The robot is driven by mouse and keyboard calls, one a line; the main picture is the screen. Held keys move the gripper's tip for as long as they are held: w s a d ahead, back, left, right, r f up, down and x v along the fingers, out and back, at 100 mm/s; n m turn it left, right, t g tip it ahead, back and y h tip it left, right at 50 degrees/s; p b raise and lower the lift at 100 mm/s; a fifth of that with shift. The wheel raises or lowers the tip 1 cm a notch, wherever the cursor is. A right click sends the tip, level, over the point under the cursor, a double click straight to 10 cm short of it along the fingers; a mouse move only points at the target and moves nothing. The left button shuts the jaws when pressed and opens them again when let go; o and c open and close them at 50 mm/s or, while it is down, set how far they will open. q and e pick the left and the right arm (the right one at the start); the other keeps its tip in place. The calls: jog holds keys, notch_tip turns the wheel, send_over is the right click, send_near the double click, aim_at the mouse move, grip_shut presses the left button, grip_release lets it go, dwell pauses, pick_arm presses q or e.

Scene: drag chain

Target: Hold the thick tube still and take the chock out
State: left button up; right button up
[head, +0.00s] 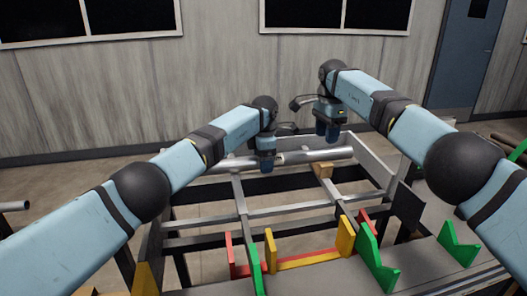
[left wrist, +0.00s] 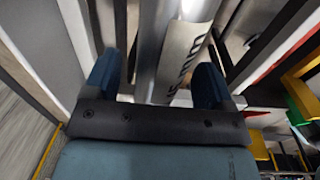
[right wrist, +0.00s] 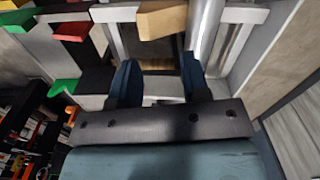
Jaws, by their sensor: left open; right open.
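The thick tube (head: 327,154) is a silver pipe lying across the back of the metal frame. A tan wooden block (head: 322,170), apparently the chock, sits just in front of it near its right end. My left gripper (head: 265,164) is open over the tube's middle. In the left wrist view the tube (left wrist: 152,50) runs between the open fingers, with a printed pale patch on it. My right gripper (head: 327,137) is open and empty above the tube's right part. In the right wrist view the block (right wrist: 162,21) lies ahead of the fingers, beside the tube (right wrist: 204,35).
The frame's grey bars (head: 290,210) cross below the arms. Yellow (head: 346,236), red and green (head: 368,246) brackets stand along its front. A grey side panel (head: 368,158) rises at the right end of the tube. Dark gaps lie between the bars.

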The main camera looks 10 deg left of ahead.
pick_arm(q)
jog(key=shift+f, duration=0.1)
jog(key=c, duration=1.3)
pick_arm(e)
jog(key=shift+o, duration=0.4)
